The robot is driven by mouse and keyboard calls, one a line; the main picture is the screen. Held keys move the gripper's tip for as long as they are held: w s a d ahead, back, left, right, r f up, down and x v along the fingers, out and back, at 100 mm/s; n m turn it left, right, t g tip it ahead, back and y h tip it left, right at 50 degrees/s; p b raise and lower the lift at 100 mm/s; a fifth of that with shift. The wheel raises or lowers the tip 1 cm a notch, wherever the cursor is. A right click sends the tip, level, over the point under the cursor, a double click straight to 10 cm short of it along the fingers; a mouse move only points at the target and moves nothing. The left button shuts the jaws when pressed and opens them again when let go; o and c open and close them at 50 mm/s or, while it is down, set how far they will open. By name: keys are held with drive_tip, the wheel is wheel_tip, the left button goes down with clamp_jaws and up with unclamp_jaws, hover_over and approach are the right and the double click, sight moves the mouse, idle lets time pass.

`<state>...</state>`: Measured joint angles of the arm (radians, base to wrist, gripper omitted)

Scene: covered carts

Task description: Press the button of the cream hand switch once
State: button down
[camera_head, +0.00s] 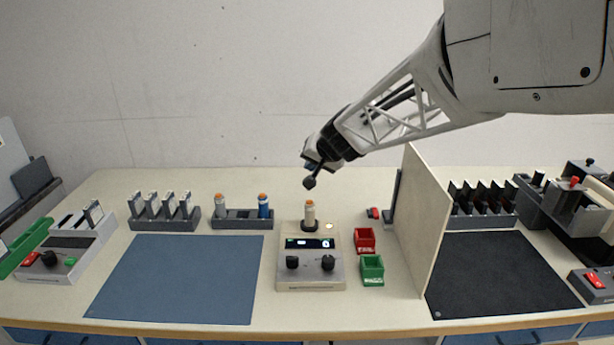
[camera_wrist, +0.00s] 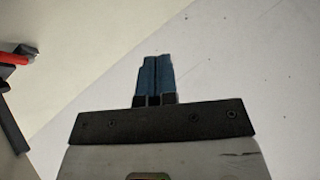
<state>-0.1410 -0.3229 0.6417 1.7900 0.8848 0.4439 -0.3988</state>
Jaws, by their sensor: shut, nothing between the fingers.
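A cream upright cylinder with an orange top (camera_head: 220,206) stands at the left end of a dark rack (camera_head: 241,221) in the head view and looks like a hand switch. A blue one with an orange top (camera_head: 263,206) stands at the rack's right end. Another cream cylinder (camera_head: 310,212) stands in a dark ring at the back of the console (camera_head: 311,275); I cannot tell which cream one is the hand switch. My gripper (camera_head: 314,164) is above and behind the console, apart from everything. Its blue fingers (camera_wrist: 155,76) are shut and empty in the wrist view.
A red bin (camera_head: 364,240) and a green bin (camera_head: 372,270) stand right of the console. An upright cream panel (camera_head: 424,220) divides the table further right. A blue mat (camera_head: 180,280) lies at left and a black mat (camera_head: 500,275) at right, both clear.

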drive_tip(key=shift+f, duration=3.9)
drive_tip(key=shift+f, duration=0.2)
drive_tip(key=shift+f, duration=0.25)
drive_tip(key=shift+f, duration=0.4)
idle(0.3)
drive_tip(key=shift+r, duration=0.8)
drive_tip(key=shift+r, duration=0.15)
drive_tip(key=shift+r, duration=2.4)
drive_tip(key=shift+s, duration=0.1)
